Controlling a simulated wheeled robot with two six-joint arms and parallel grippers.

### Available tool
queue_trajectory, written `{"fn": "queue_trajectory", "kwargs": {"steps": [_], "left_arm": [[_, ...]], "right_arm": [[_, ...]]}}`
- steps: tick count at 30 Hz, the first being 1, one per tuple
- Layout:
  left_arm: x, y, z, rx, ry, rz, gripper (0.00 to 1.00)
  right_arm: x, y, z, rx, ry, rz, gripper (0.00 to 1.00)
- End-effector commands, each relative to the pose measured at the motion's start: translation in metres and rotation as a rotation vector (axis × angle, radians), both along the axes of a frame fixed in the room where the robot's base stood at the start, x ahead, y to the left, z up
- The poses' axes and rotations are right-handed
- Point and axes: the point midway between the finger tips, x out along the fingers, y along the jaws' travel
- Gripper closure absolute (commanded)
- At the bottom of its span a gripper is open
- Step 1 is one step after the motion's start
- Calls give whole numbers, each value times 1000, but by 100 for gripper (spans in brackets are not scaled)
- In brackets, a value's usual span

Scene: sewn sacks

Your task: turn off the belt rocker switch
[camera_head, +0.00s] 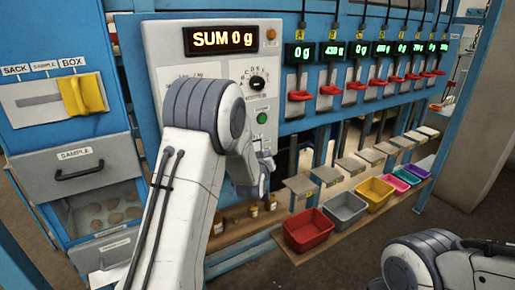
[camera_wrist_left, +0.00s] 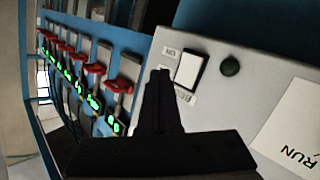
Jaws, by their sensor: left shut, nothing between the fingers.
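The belt rocker switch (camera_wrist_left: 187,69) is a white rocker in a dark frame on the grey control panel (camera_wrist_left: 225,105), with small labels at its ends. One label (camera_wrist_left: 168,52) seems to read ON. I cannot tell which end is pressed in. My left gripper (camera_wrist_left: 160,73) is shut and empty. Its fingertips show just left of the rocker in the left wrist view; I cannot tell whether they touch the panel. In the head view my left gripper (camera_head: 266,166) is low in front of the panel, and the rocker is hidden. My right gripper is out of view.
A green button (camera_wrist_left: 230,66) sits beside the rocker. Above are a black dial (camera_head: 257,83) and a display (camera_head: 222,39) reading SUM 0 g. Red levers (camera_head: 300,96) line the blue frame on the right. Coloured bins, including a red one (camera_head: 308,229), stand on a low shelf.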

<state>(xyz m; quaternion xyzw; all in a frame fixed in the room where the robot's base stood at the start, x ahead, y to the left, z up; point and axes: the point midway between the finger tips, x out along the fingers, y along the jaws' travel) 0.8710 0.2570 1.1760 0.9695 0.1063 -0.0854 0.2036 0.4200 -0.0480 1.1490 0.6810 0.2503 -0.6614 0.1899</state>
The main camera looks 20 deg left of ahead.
Motion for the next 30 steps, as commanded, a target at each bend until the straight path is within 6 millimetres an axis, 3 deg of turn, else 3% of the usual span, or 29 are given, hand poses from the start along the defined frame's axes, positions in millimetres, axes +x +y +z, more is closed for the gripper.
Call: {"fn": "queue_trajectory", "kwargs": {"steps": [6,23,26,30], "left_arm": [[-11,-14,-3,0,-1,-2,100],[-13,-20,-2,1,8,-9,100],[-21,-46,-2,5,71,-64,100],[-63,-120,-9,32,271,-232,100]], "right_arm": [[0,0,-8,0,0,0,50],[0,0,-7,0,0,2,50],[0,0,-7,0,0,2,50],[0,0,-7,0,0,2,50]]}}
